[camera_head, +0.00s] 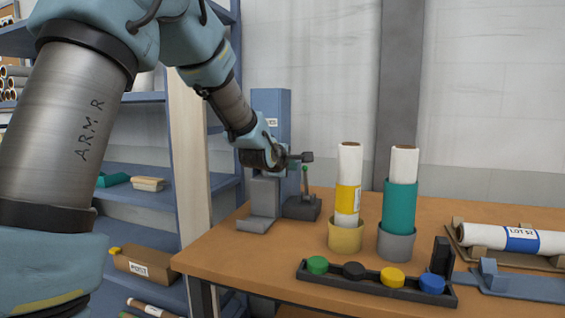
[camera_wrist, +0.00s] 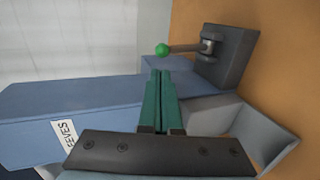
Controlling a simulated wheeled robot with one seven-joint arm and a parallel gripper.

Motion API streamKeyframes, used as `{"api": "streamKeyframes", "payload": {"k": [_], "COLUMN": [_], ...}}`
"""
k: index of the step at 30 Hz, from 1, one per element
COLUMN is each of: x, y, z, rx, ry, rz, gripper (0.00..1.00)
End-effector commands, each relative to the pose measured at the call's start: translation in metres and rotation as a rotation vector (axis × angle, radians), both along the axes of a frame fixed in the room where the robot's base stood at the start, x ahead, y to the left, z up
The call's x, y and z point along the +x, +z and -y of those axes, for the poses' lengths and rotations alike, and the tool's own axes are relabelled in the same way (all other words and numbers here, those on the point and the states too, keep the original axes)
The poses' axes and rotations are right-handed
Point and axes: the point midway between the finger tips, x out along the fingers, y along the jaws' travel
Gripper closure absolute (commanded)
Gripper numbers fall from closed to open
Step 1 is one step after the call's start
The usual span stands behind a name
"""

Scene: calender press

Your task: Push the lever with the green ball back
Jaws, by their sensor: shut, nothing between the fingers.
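The green ball (camera_head: 305,168) tops a thin lever (camera_head: 306,184) that rises from a dark box (camera_head: 302,208) on the wooden table. My gripper (camera_head: 306,157) is shut and empty, with its tips close to the ball, at about its height or slightly above. In the wrist view, the two green fingers (camera_wrist: 160,72) lie together. The green ball (camera_wrist: 162,49) shows just beyond their tips, with a small gap in the picture. I cannot tell the true distance. The lever rod (camera_wrist: 184,46) runs from the ball to the dark box (camera_wrist: 228,58).
A blue-grey press column (camera_head: 270,105) stands behind my gripper. To the right are a roll in a yellow cup (camera_head: 346,238), a roll in a teal sleeve (camera_head: 400,196) and a black tray (camera_head: 330,280) of coloured knobs. Blue shelves (camera_head: 150,190) stand at left.

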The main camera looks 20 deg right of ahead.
Motion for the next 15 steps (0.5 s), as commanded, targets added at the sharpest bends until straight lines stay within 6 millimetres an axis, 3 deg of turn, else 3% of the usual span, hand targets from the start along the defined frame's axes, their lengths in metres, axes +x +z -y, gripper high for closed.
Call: {"api": "streamKeyframes", "payload": {"k": [5,15], "x": [-0.0007,-0.0002], "y": [-0.0027,-0.0032], "z": [0.0116,0.0132], "rx": [0.001,0.0], "ry": [0.0,0.001], "rz": [0.0,0.0], "gripper": [1.0,1.0]}}
